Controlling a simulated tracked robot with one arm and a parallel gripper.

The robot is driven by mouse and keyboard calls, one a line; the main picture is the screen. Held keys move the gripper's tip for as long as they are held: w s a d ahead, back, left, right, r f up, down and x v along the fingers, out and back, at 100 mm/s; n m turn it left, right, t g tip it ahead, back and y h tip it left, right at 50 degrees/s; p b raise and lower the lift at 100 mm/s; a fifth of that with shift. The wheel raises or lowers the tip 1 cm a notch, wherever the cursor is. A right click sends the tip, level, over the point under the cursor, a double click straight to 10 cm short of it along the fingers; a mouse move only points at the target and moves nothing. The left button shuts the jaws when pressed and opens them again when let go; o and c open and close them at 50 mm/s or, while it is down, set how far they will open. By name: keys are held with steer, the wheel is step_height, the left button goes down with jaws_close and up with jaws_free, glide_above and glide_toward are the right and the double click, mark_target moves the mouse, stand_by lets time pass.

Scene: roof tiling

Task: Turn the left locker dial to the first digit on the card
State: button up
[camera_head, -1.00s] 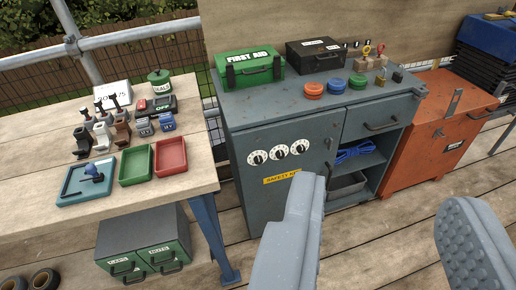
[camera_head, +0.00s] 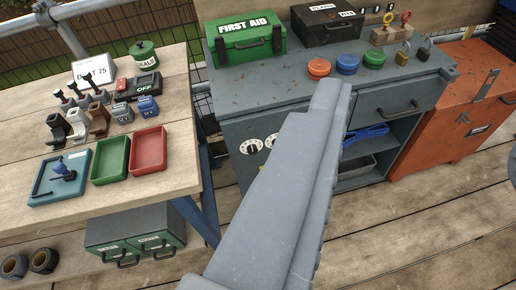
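The grey locker (camera_head: 240,128) stands in the middle with white round dials on its door. The left dial (camera_head: 250,146) shows whole. The dial beside it (camera_head: 270,141) is partly covered by my finger, and the third is hidden. The digits are too small to read. A white card (camera_head: 92,72) stands at the back of the wooden table; its writing is only partly legible and ends in what looks like 75. My gripper (camera_head: 425,120) is open and empty, one finger crossing in front of the locker door, the other barely showing at the right edge. It appears apart from the dials.
On the locker top are a green first aid box (camera_head: 244,38), a black case (camera_head: 327,22), coloured discs and padlocks. An orange cabinet (camera_head: 465,110) stands to the right. The wooden table (camera_head: 30,120) at left holds trays and small tools. Plank floor lies below.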

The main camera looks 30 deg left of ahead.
steer(key=w+f+p, duration=0.2)
steer(key=w+f, duration=0.6)
steer(key=w, duration=0.3)
steer(key=w+f+p, duration=0.2)
steer(key=w+f, duration=0.5)
steer(key=w, duration=0.5)
steer(key=m+g+y+p, duration=0.1)
steer(key=y+p, duration=0.5)
steer(key=y, duration=0.5)
glide_toward(253, 152)
steer(key=b+x, duration=0.2)
steer(key=x, duration=0.4)
steer(key=shift+w+a+f, duration=0.1)
steer(key=shift+w+f, duration=0.05)
steer(key=shift+f, duration=0.05)
steer(key=shift+b+x, duration=0.35)
steer(key=shift+x, duration=0.65)
